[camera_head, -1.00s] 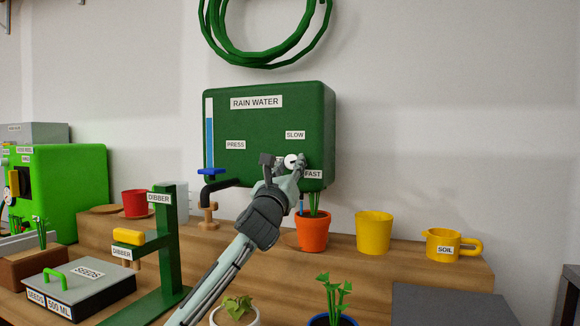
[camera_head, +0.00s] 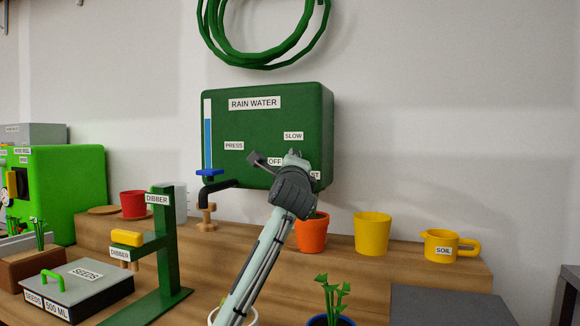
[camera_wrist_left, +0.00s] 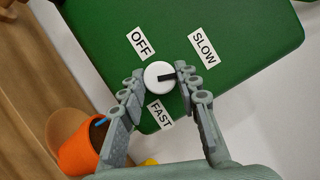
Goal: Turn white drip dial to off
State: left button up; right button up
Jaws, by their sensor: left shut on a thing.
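The white drip dial (camera_wrist_left: 155,70) is on the front of the green rain water tank (camera_head: 300,108). My left gripper (camera_wrist_left: 162,76) is shut on the dial, with a finger on each side of it in the left wrist view. The dial's black pointer points right in that view, toward one finger, below the direction of the SLOW label (camera_wrist_left: 203,47). The OFF label (camera_wrist_left: 140,43) is at upper left and the FAST label (camera_wrist_left: 159,114) is below. In the head view my left gripper (camera_head: 294,155) hides the dial.
A black spout with a blue handle (camera_head: 208,172) is left of the gripper. A green dibber stand (camera_head: 165,225) is at the left.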

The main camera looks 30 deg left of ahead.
pick_arm(q)
jog(key=n+g+h, duration=0.1)
jog(key=n+h, duration=0.1)
jog(key=n, duration=0.4)
jog(key=n+g+h, duration=0.1)
jog(key=n+h, duration=0.2)
jog(key=n, duration=0.2)
jog(key=n+g+h, duration=0.1)
jog(key=n+h, duration=0.2)
jog(key=n, duration=0.3)
jog(key=shift+s+a+r+n, duration=0.1)
jog(key=shift+a+r+n, duration=0.15)
jog(key=shift+r+n, duration=0.1)
dwell(0.5)
jog(key=o, duration=1.2)
jog(key=shift+c, duration=0.2)
jog(key=shift+r, duration=0.1)
